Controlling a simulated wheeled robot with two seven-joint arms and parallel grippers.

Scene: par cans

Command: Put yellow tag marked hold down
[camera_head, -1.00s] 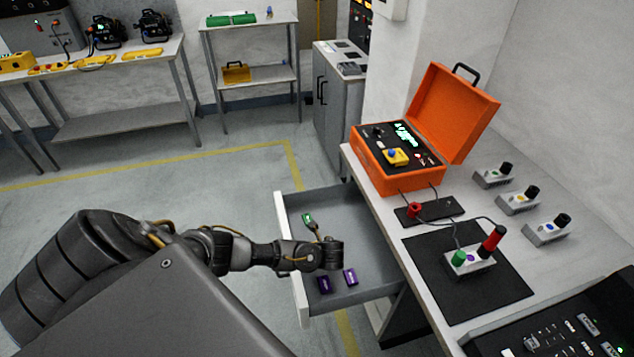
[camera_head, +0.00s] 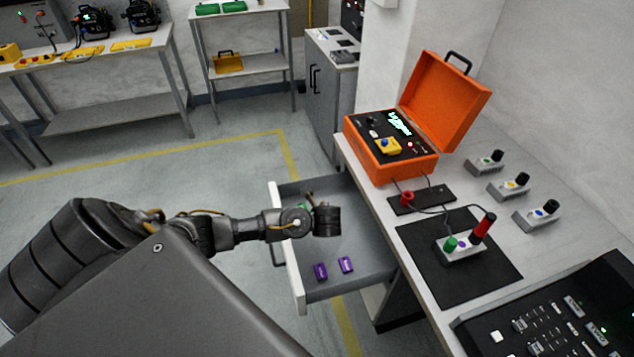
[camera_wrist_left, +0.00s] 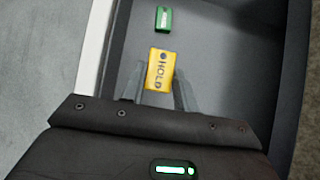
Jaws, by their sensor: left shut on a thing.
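The yellow tag marked HOLD (camera_wrist_left: 160,69) shows in the left wrist view between the fingertips of my left gripper (camera_wrist_left: 157,84), which is shut on it. The tag is over the grey floor of the open drawer (camera_head: 349,221); I cannot tell how high. In the head view my left gripper (camera_head: 327,220) is over the drawer, and the yellow tag is hidden. A green tag (camera_wrist_left: 163,18) lies in the drawer beyond the yellow one. My right gripper is not in view.
Two purple tags (camera_head: 320,271) (camera_head: 346,265) lie in the drawer near its front. Right of the drawer, the bench holds an orange case (camera_head: 385,166), a black mat (camera_head: 478,277) with a switch box, and several small switch boxes. The drawer's walls surround my gripper.

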